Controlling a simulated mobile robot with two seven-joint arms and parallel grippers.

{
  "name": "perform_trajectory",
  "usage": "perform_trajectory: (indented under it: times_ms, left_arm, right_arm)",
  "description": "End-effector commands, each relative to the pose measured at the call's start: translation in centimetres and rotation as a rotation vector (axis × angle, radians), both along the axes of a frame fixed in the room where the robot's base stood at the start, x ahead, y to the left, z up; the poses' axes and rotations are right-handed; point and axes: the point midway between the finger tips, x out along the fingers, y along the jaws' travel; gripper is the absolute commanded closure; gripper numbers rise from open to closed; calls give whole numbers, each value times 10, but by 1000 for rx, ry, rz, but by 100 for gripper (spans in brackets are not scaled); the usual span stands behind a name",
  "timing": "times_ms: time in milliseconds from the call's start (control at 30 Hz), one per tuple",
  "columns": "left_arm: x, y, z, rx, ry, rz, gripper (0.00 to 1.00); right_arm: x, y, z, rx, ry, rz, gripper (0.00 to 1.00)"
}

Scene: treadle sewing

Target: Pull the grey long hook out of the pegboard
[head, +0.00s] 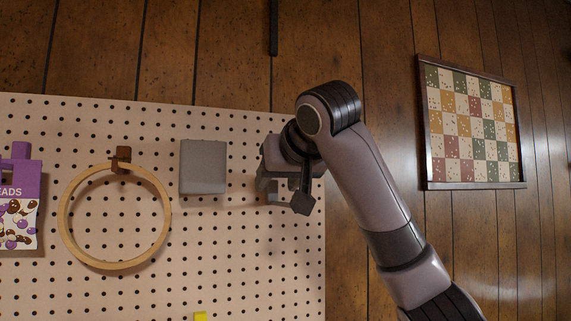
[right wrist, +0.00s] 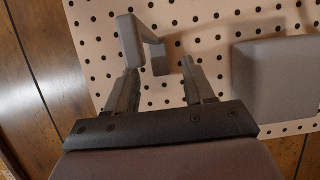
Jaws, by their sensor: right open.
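The grey long hook (right wrist: 131,40) shows in the right wrist view as a bent, flat-sided grey piece in front of the pegboard (right wrist: 210,15). Its flat end stands just beyond my left-hand fingertip, and its bent part reaches into the space between the fingertips. My right gripper (right wrist: 160,72) is open, with a finger on either side of that part; I cannot tell whether either finger touches it. In the head view my right gripper (head: 277,184) is at the right edge of the pegboard (head: 230,275), and its body largely hides the hook. My left gripper is out of view.
A grey box (head: 203,167) is on the board just left of my gripper. A wooden hoop (head: 68,241) hangs from a brown peg (head: 121,160), with a purple bead packet (head: 22,178) farther left. A framed quilt (head: 474,123) hangs on the wooden wall at right.

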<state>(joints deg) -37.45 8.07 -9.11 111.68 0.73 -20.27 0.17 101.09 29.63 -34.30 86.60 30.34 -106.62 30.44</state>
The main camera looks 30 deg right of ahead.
Motion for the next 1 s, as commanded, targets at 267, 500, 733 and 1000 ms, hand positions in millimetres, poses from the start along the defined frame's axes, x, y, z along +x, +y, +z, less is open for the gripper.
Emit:
perform_trajectory:
  times_ms: [267,500,733,1000]
  left_arm:
    - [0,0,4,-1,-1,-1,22]
    - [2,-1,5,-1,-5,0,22]
    - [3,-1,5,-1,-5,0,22]
    - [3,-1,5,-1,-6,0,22]
  right_arm:
    - [13,-3,-5,0,-1,0,47]
    - [13,-3,-6,0,-1,0,66]
    - [12,-3,-5,0,-1,0,91]
    - [12,-3,-5,1,-1,0,100]
